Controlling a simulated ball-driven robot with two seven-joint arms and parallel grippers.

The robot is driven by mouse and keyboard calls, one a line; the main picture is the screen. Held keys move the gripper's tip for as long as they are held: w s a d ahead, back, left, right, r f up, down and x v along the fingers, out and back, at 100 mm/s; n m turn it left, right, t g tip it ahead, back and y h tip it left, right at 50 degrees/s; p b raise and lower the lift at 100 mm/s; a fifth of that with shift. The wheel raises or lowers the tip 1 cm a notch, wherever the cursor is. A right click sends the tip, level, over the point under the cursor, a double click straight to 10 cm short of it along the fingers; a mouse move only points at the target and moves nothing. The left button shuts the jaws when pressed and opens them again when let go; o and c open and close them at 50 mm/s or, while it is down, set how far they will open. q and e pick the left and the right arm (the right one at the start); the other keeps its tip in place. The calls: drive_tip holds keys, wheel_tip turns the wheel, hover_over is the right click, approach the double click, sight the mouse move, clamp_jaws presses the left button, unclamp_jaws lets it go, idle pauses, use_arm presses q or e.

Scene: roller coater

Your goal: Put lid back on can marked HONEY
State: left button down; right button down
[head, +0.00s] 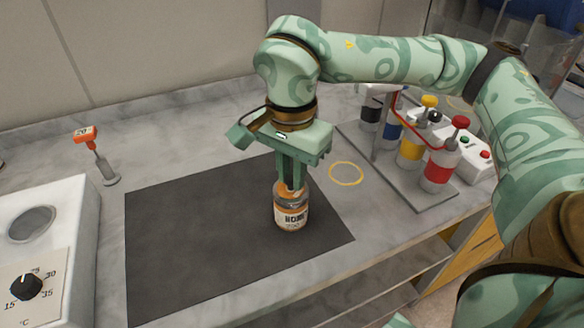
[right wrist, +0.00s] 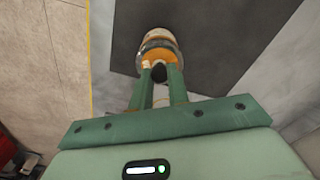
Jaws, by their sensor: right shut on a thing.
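The can (head: 291,215) is a small metal can with orange on it and a pale label whose dark letters start like "HO". It stands upright near the right part of the dark mat. My right gripper (head: 292,186) points straight down at the can's top, with its fingers close together. In the right wrist view the fingertips (right wrist: 158,75) close on a small dark knob of the lid, over the can's orange top (right wrist: 158,42). The fingers hide much of the lid, and I cannot tell whether it is fully seated. My left gripper is not in view.
The dark mat (head: 180,240) is mostly bare left of the can. A yellow ring (head: 346,173) marks the counter to the right. Behind it stands a rack with colored cans (head: 440,165). A dial unit (head: 45,260) is at left, near an orange-topped stand (head: 98,160).

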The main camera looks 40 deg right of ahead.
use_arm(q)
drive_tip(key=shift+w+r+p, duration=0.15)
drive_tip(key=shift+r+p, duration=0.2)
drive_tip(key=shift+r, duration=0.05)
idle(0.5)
use_arm(e)
drive_tip(key=shift+f, duration=0.1)
drive_tip(key=c, duration=0.8)
unclamp_jaws()
wheel_tip(320, 180, up, 7)
drive_tip(key=p, duration=0.7)
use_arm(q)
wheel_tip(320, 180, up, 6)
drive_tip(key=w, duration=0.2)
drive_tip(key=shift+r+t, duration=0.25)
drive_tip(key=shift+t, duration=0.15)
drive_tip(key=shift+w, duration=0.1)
